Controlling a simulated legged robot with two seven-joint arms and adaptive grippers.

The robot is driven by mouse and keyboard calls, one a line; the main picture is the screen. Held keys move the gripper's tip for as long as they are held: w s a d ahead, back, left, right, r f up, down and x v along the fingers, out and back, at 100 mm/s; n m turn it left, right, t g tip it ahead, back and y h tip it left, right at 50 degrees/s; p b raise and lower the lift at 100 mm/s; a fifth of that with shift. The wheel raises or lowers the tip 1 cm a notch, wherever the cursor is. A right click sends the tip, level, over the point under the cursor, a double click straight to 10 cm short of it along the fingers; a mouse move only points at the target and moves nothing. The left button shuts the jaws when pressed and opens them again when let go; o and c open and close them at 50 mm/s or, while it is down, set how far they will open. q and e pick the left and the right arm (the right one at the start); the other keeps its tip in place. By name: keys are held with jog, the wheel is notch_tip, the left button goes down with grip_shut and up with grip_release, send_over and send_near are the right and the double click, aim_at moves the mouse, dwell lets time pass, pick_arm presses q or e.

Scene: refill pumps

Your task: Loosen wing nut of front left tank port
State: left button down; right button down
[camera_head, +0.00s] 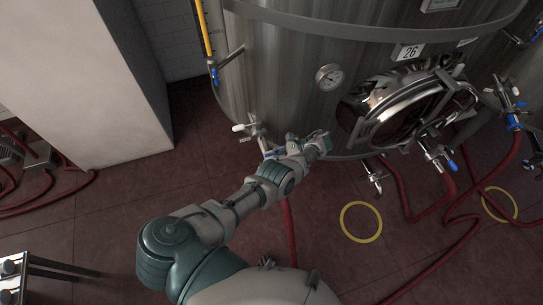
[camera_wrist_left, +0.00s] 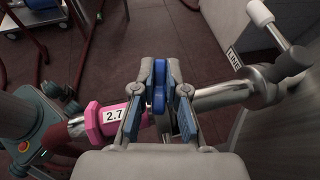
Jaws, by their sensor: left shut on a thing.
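The front left tank port (camera_head: 249,128) sticks out low on the steel tank (camera_head: 285,75), with a white-tipped handle. My left gripper (camera_head: 271,151) is at this port, its fingers partly hidden in the head view. In the left wrist view my left gripper (camera_wrist_left: 158,112) is shut on the blue wing nut (camera_wrist_left: 158,84), which sits between the two blue-padded fingers. The steel port pipe (camera_wrist_left: 225,93) runs right from the nut to the tank wall. A pink fitting (camera_wrist_left: 102,122) marked 2.7 is in line on the left. My right gripper is not in view.
Red hoses (camera_head: 292,230) cross the floor. Yellow rings (camera_head: 361,237) lie on the floor. A white wall block (camera_head: 85,80) stands at left.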

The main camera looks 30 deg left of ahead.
pick_arm(q)
jog(key=shift+w+r, duration=0.2)
jog(key=shift+r, duration=0.05)
jog(key=c, duration=1.2)
grip_release()
jog(key=shift+d+f, duration=0.1)
jog(key=shift+f, duration=0.05)
jog(key=shift+s, duration=0.1)
